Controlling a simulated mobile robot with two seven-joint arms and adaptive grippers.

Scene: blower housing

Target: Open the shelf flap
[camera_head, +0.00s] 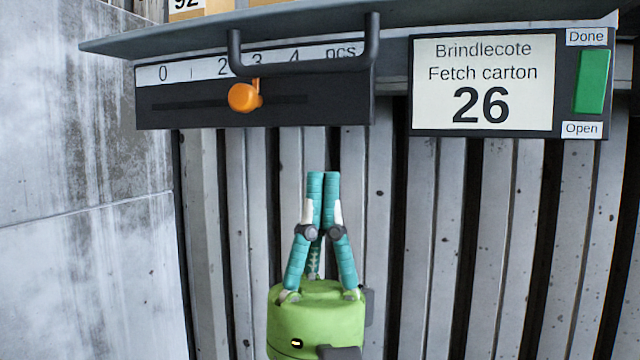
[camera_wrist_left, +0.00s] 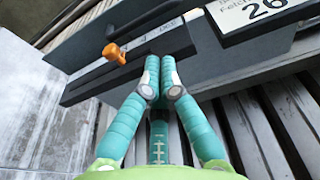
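The shelf flap (camera_head: 160,39) is a dark grey panel slanting across the top of the head view; how far it stands open is hard to tell. A dark bar handle (camera_head: 305,68) hangs from it above the scale and also shows in the left wrist view (camera_wrist_left: 155,19). My left gripper (camera_head: 323,176) points up, below the scale panel and apart from the handle. Its teal fingers meet at the tips with nothing visible between them; they also show in the left wrist view (camera_wrist_left: 159,60). My right gripper is out of view.
A scale panel (camera_head: 185,112) carries an orange slider knob (camera_head: 243,97) between 2 and 3. A sign (camera_head: 483,82) reads "Brindlecote Fetch carton 26". A green switch (camera_head: 592,82) sits between "Done" and "Open". A carton labelled 92 (camera_head: 218,6) shows behind the flap. Ribbed grey metal lies below.

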